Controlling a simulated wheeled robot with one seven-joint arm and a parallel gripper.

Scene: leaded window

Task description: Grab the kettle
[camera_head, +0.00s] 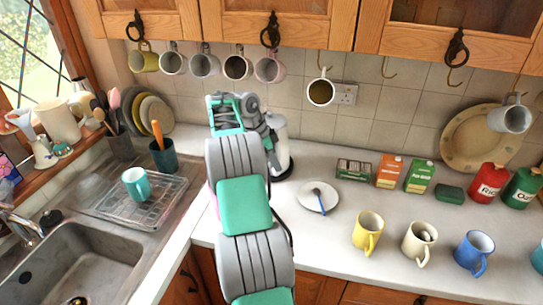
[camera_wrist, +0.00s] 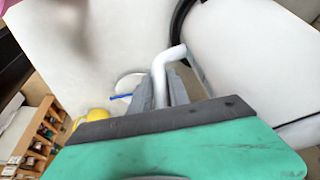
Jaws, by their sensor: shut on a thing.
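The kettle (camera_head: 281,128) is white with a dark base. It stands on the worktop near the back wall, partly hidden behind my arm in the head view. In the wrist view its white body (camera_wrist: 250,55) fills the right side, with a black curved edge beside it. My gripper (camera_wrist: 162,88) has its grey fingers closed around a bent white bar joined to the kettle. The fingertips are hidden in the head view.
A white plate (camera_head: 318,197) with a blue-handled utensil lies right of my arm. Yellow (camera_head: 368,231), cream (camera_head: 419,241) and blue (camera_head: 474,252) mugs stand along the front. Boxes and canisters line the back right. Mugs hang above. The sink (camera_head: 70,262) is at left.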

